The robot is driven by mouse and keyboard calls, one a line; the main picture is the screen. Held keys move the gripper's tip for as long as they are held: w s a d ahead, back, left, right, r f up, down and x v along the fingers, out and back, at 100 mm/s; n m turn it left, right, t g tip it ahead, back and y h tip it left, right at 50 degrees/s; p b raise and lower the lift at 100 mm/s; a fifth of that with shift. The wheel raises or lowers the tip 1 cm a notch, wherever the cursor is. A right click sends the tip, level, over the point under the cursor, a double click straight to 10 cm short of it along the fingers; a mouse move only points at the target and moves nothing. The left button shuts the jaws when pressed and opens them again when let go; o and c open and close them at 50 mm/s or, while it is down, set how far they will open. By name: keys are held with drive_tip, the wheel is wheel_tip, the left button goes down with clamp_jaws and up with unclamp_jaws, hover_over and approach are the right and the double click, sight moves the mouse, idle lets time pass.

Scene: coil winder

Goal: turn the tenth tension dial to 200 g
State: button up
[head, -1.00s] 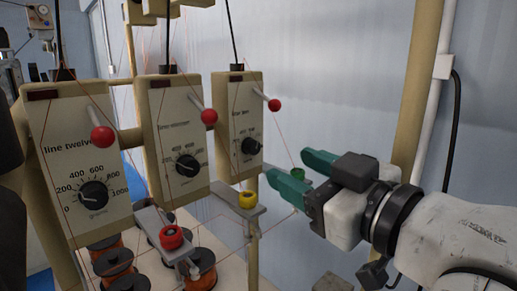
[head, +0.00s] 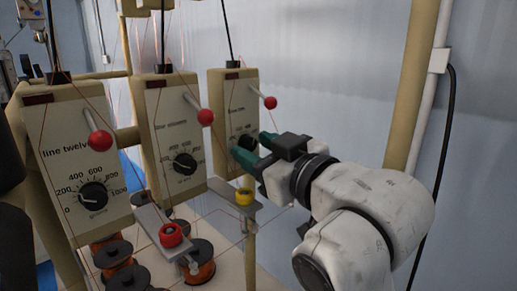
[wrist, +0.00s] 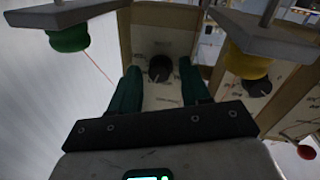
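The line ten box (head: 222,100) is the rightmost of three beige tension boxes in the head view. Its black dial (head: 247,142) is partly hidden behind my gripper (head: 252,148). My gripper is open, with its two green fingers pointing at the box face. In the wrist view the box face (wrist: 155,28) appears upside down, and the dial (wrist: 160,68) lies between the fingertips of my gripper (wrist: 158,78). A gap shows on each side of the dial. The dial's pointer and setting are too dark and small to read.
A red ball on a rod (head: 270,103) sticks out above the line ten dial. A yellow guide (head: 244,197) stands on a bracket below it. The line eleven dial (head: 185,163) and line twelve dial (head: 93,196) are to the left. A beige post (head: 412,90) stands right.

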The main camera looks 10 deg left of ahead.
clamp_jaws()
drive_tip(key=shift+f+n+b, duration=0.1)
drive_tip(key=shift+n+b, duration=0.2)
drive_tip(key=shift+b, duration=0.1)
drive_tip(key=n+b, duration=0.2)
drive_tip(key=shift+f+n+y+b, duration=0.15)
drive_tip(key=shift+n+y+b, duration=0.2)
drive_tip(key=shift+n+y, duration=0.05)
drive_tip(key=n+b, duration=0.4)
drive_tip(key=n, duration=0.1)
drive_tip(key=shift+d+f+y, duration=0.1)
drive_tip(key=shift+y, duration=0.2)
drive_tip(key=n+y+b, duration=0.1)
drive_tip(key=n+b, duration=0.3)
drive_tip(key=n, duration=0.1)
drive_tip(key=shift+w, duration=0.15)
drive_tip(key=shift+n+g+b, duration=0.3)
drive_tip(key=shift+n+b, duration=0.8)
drive_tip(key=shift+n, duration=0.7)
drive_tip(key=shift+y, duration=0.4)
